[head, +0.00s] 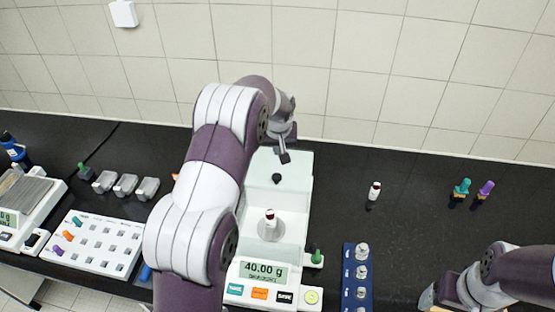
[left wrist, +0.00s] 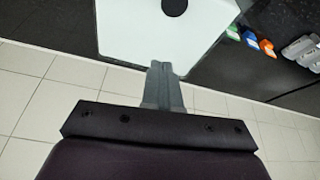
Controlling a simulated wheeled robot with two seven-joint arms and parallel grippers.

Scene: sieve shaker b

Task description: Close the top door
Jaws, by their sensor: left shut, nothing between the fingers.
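The balance (head: 259,291) stands at the middle of the bench, its display reading 40.00 g. Its pale top door (head: 296,170) with a black knob (head: 277,179) lies toward the rear of the weighing chamber. A red-capped vial (head: 270,214) stands on the round pan in front of the knob. My left gripper (head: 285,157) is shut and empty, above the rear of the door. In the left wrist view its shut fingers (left wrist: 161,72) point toward the pale panel (left wrist: 135,35) and the dark knob (left wrist: 175,5). Contact cannot be told.
A red-capped vial (head: 374,191) stands alone. The tiled wall (head: 400,70) is behind.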

